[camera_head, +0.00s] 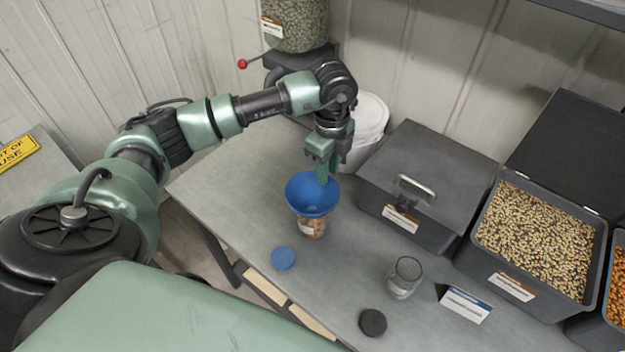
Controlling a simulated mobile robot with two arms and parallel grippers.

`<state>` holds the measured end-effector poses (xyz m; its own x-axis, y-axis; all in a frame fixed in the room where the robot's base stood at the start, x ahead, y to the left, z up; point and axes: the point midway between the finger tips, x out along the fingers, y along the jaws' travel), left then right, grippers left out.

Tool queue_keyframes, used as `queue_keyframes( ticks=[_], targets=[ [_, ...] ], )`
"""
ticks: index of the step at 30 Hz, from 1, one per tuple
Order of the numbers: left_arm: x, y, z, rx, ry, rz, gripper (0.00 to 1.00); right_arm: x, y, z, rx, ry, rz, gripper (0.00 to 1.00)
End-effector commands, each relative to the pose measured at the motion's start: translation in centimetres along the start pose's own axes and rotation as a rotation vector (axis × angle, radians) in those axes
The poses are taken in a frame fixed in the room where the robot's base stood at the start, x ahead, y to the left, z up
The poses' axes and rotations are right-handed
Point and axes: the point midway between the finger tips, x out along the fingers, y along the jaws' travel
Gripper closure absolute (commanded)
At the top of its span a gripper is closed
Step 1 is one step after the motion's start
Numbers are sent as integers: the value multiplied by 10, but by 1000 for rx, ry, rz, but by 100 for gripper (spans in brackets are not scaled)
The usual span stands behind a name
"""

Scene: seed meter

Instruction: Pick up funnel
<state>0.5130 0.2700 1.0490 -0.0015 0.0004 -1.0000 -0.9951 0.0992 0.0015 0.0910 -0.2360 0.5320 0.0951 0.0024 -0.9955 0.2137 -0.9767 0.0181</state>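The blue funnel (307,198) sits upright in the mouth of a small jar (312,227) with brown contents, near the left part of the table. My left gripper (323,174) points down at the funnel's far rim, its green fingers overlapping the rim in the picture. I cannot tell whether the fingers are closed on the rim or apart around it. My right gripper is not in view.
A blue lid (283,259), an empty glass jar (404,277) and a black lid (373,322) lie or stand on the table (240,190). A white bucket (369,125), a closed grey bin (428,170) and an open seed bin (535,240) line the back. A small label card (465,304) stands in front.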

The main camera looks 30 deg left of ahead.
Motion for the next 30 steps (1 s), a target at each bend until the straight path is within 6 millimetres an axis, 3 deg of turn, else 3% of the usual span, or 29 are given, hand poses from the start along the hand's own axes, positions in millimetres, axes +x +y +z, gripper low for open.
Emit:
queue_keyframes(
  ticks=[5, 8, 30],
  targets=[
    [1, 0, 0, 0, 0, -1, 72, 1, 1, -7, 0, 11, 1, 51],
    [0, 0, 0, 0, 0, -1, 100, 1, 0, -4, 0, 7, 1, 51],
    [0, 0, 0, 0, 1, -1, 100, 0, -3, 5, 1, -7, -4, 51]
  ],
)
